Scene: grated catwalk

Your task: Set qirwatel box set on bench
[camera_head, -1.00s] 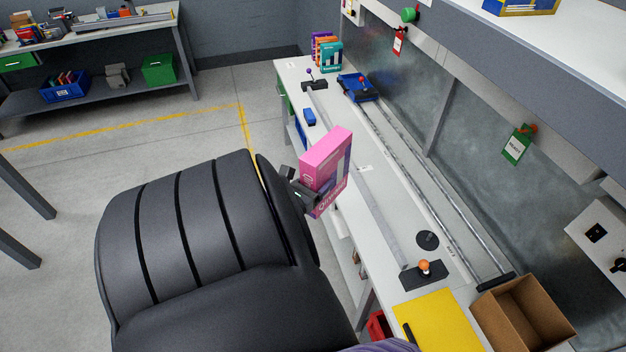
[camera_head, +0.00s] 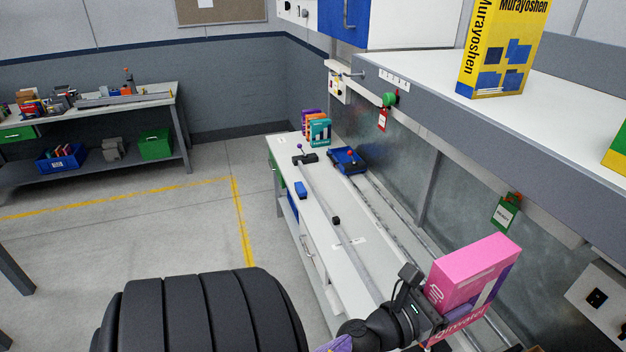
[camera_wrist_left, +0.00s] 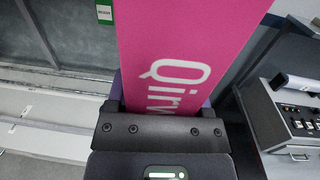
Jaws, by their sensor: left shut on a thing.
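The pink qirwatel box (camera_head: 474,274) is held in my left gripper (camera_head: 424,306), which is shut on it. In the head view the box stands tilted above the near part of the bench. The left wrist view shows its pink face (camera_wrist_left: 185,50) with large white lettering close to the gripper (camera_wrist_left: 160,125). The bench (camera_head: 322,240) is a long white worktop running along the wall, with its near end hidden by my arm and the box. My right gripper is not in view.
Several small boxes (camera_head: 319,132) stand at the bench's far end, near a blue fixture (camera_head: 347,160) and rails. A small blue block (camera_head: 300,190) lies near the front edge. Above, a shelf (camera_head: 430,85) overhangs, bearing a yellow Murayoshen box (camera_head: 503,48).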

